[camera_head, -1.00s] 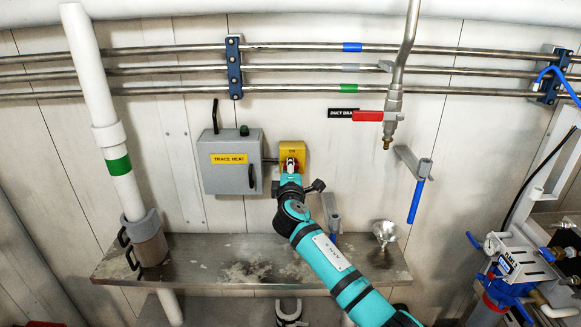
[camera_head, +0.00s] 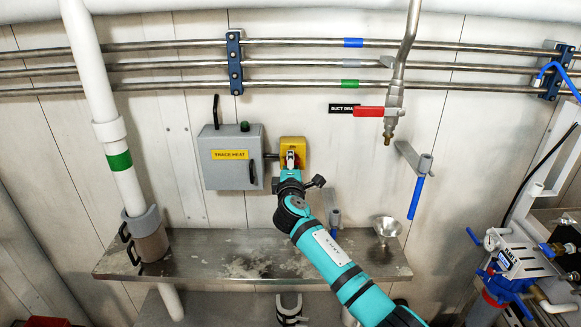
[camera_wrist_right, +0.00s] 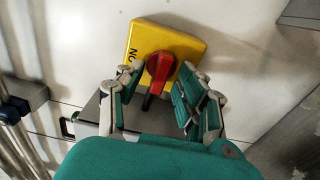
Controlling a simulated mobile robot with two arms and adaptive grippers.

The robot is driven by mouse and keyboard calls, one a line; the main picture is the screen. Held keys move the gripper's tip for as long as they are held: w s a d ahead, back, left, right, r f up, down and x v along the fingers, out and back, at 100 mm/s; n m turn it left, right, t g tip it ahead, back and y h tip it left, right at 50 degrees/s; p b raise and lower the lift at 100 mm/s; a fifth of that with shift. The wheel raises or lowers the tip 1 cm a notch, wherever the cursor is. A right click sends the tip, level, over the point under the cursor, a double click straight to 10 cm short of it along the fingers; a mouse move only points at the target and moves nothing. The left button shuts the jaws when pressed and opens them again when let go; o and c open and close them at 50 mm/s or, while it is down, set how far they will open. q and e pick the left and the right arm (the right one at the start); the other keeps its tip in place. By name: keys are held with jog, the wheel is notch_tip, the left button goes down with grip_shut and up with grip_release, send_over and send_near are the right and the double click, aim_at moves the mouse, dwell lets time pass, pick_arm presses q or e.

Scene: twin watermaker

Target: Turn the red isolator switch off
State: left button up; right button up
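The red isolator switch (camera_wrist_right: 160,68) is a red knob on a yellow plate (camera_wrist_right: 190,44), with the letters "ON" on the plate beside it. In the head view the yellow plate (camera_head: 293,145) is on the wall, right of the grey trace heat box, partly hidden by my right gripper (camera_head: 290,165). In the right wrist view my right gripper (camera_wrist_right: 157,105) is open, one finger on each side of the knob. The fingers appear apart from the knob; contact cannot be made out. My left gripper is not in view.
The grey trace heat box (camera_head: 231,158) stands close left of the switch. A metal shelf (camera_head: 200,262) runs below, with a funnel (camera_head: 386,228) on its right. A red-handled valve (camera_head: 370,111) and a blue-handled valve (camera_head: 416,198) are to the right. Pipes (camera_head: 300,64) cross above.

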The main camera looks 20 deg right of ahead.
jog(key=v, duration=1.2)
